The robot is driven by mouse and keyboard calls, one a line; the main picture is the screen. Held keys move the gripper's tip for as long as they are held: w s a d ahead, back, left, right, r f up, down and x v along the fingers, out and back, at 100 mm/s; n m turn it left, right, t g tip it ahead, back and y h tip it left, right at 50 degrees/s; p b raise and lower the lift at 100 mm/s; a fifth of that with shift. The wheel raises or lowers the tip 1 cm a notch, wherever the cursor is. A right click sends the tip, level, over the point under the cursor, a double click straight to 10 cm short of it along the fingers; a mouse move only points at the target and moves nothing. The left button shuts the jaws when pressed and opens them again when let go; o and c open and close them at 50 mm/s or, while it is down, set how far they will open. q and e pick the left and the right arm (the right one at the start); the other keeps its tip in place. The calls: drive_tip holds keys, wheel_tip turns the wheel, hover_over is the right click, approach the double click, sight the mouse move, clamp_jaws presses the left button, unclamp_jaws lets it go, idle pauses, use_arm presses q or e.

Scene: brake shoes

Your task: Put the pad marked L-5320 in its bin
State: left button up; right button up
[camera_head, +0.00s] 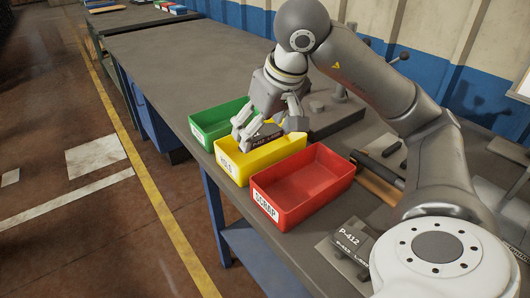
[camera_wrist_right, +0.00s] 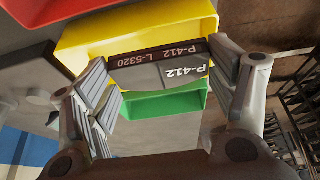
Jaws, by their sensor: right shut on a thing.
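The dark pad (camera_head: 262,138) is between the fingers of my right gripper (camera_head: 268,124), at the mouth of the yellow bin (camera_head: 275,160). In the right wrist view its edge reads P-412 L-5320 (camera_wrist_right: 155,54) and its grey face reads P-412. The right gripper (camera_wrist_right: 165,80) is shut on it from both sides. The yellow bin also shows behind the pad in the wrist view (camera_wrist_right: 135,30). I cannot tell whether the pad touches the bin. My left gripper is not in view.
A green bin (camera_head: 212,124) stands beyond the yellow one, and a red bin (camera_head: 305,190) stands nearer. Another pad marked P-412 (camera_head: 352,238) lies on the grey table (camera_head: 165,60) near my arm. The table's far left part is clear.

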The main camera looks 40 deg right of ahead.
sight(268, 128)
drive_tip(key=f, duration=0.1)
drive_tip(key=w+d+f+b, duration=0.1)
drive_tip(key=w+d+f, duration=0.1)
drive_tip(key=f, duration=0.1)
drive_tip(key=shift+d, duration=0.15)
drive_tip(key=shift+w+d+f+b, duration=0.4)
drive_tip(key=shift+w+f, duration=0.05)
drive_tip(key=shift+f, duration=0.2)
wheel_tip(268, 128, down, 3)
drive_tip(key=shift+d+r+b, duration=0.1)
drive_tip(key=shift+b, duration=0.45)
drive_tip(key=shift+f, duration=0.2)
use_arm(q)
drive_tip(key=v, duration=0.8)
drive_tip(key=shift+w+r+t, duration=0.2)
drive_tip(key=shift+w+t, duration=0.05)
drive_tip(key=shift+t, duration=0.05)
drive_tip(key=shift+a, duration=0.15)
use_arm(e)
drive_tip(key=shift+f, duration=0.15)
drive_tip(key=o, duration=1.3)
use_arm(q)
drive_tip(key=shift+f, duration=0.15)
